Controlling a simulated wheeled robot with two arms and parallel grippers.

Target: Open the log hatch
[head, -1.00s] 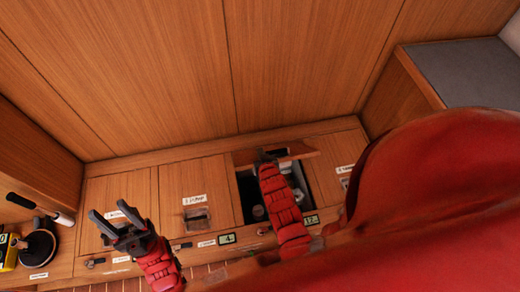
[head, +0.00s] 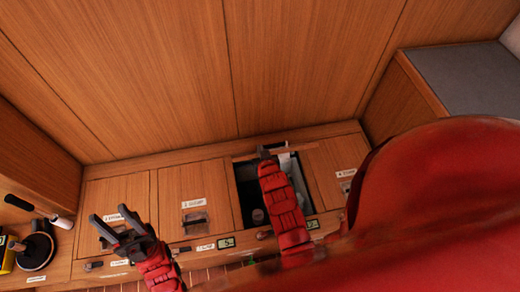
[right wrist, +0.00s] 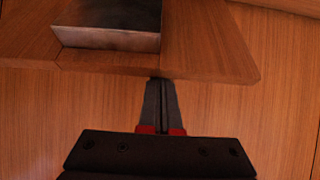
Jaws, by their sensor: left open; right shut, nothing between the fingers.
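A wooden hatch lid (head: 300,147) stands raised, nearly edge-on, at the back of an open compartment (head: 247,192) in the bench. I cannot read which hatch it is. In the right wrist view the lid (right wrist: 205,50) fills the upper part, with a dark metal recessed pull (right wrist: 110,25) on it. My right gripper (head: 264,152) is shut and empty, at the lid over the opening. Its fingertips (right wrist: 160,82) are at the lid's near edge; I cannot tell if they touch. My left gripper (head: 109,216) is open and empty over the leftmost hatch.
Closed hatches with labels and pulls lie left (head: 192,205) and right (head: 338,165) of the opening. Small displays (head: 226,243) line the front edge. A black round object (head: 38,248) sits far left. A wooden wall (head: 150,70) rises close behind.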

